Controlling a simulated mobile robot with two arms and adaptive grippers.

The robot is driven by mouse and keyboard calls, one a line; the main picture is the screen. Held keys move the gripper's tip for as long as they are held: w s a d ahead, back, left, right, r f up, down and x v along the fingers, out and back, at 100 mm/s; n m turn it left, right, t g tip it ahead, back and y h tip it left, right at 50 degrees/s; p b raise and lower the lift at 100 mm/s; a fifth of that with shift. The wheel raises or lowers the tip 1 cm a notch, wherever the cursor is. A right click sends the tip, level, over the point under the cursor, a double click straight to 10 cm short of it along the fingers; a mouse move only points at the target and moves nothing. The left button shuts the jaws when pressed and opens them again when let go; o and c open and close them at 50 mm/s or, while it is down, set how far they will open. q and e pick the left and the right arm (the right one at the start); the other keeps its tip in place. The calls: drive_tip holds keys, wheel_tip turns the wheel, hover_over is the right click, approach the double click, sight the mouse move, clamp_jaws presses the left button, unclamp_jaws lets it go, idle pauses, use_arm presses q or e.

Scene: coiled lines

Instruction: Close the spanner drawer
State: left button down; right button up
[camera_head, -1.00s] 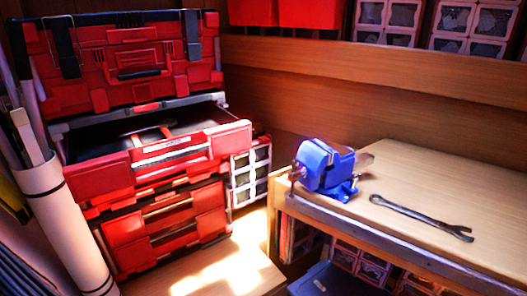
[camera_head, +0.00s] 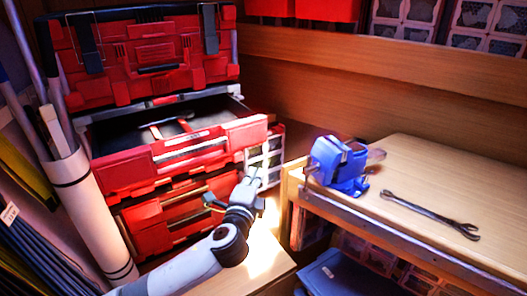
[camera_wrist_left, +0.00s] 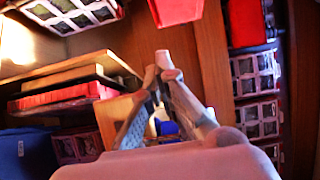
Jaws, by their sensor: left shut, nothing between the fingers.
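The open drawer (camera_head: 185,158) is red-fronted with a dark inside and juts out of the red tool-box stack at the left of the head view. A red and silver tool (camera_head: 168,124) lies in it; I cannot tell its exact kind. My left gripper (camera_head: 252,174) is in front of the stack, near the right end of the drawer front and lower than it in the picture. It looks apart from the drawer. Its fingers are shut and empty; they also show in the left wrist view (camera_wrist_left: 160,72). My right gripper is not in view.
A blue vise (camera_head: 338,166) and a loose spanner (camera_head: 430,214) are on the wooden bench (camera_head: 425,170) at the right. A white tube (camera_head: 92,215) with rods stands left of the stack. A closed red drawer (camera_head: 165,220) is below the open one.

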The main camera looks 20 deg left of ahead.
use_arm(q)
drive_tip(key=w+a+p, duration=0.2)
drive_tip(key=w+a, duration=0.1)
drive_tip(key=w, duration=0.8)
drive_tip(key=shift+a+p, duration=0.4)
drive_tip(key=shift+w, duration=0.1)
